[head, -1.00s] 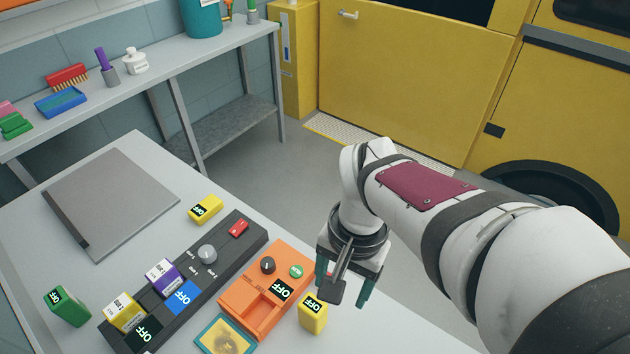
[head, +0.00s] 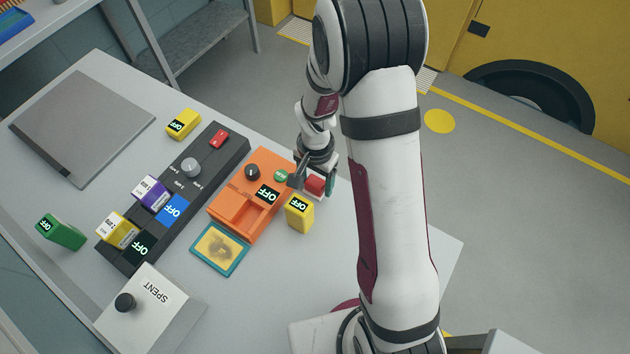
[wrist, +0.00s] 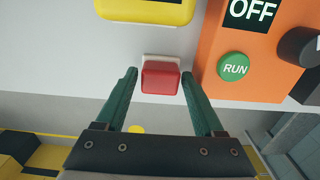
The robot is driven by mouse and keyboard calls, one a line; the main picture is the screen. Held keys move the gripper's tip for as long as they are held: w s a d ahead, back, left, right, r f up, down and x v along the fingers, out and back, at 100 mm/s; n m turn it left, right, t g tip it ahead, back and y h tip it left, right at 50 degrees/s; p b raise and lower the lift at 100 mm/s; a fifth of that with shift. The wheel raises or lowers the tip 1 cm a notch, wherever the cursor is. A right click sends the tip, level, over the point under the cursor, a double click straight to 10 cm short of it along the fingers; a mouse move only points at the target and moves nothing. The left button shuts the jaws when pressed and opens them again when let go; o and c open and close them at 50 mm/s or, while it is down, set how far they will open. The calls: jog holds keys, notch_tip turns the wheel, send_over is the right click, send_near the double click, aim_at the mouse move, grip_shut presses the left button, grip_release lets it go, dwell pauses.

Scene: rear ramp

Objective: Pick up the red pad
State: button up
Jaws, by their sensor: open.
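The red pad (head: 315,184) is a small red block on a pale base on the grey table, right of the orange device. In the wrist view the red pad (wrist: 160,78) lies between and just beyond the fingertips. My gripper (head: 313,180) is over it, pointing down; in the wrist view my gripper (wrist: 158,80) has its two green fingers spread on either side of the pad, with a gap on each side. The gripper is open and holds nothing. Part of the pad is hidden by the gripper in the head view.
Close by stand the orange device (head: 230,212) with a green RUN button (wrist: 233,67) and a yellow block (head: 300,213). A dark panel (head: 214,160) with several modules, a teal-framed tile (head: 219,268) and a SPENT box (head: 150,318) are further left. The table's edge is near the pad.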

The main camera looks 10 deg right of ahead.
aim_at(319, 182)
jog(key=shift+f, duration=0.3)
jog(key=c, duration=1)
jog(key=shift+r, duration=0.1)
jog(key=r, duration=0.4)
jog(key=shift+s+d+r, duration=0.15)
jog(key=shift+d+r, duration=0.1)
jog(key=shift+d, duration=0.1)
jog(key=s+d+r, duration=0.5)
jog(key=d+r, duration=0.1)
jog(key=d, duration=0.3)
jog(key=shift+s+d+r, duration=0.2)
jog(key=shift+d, duration=0.05)
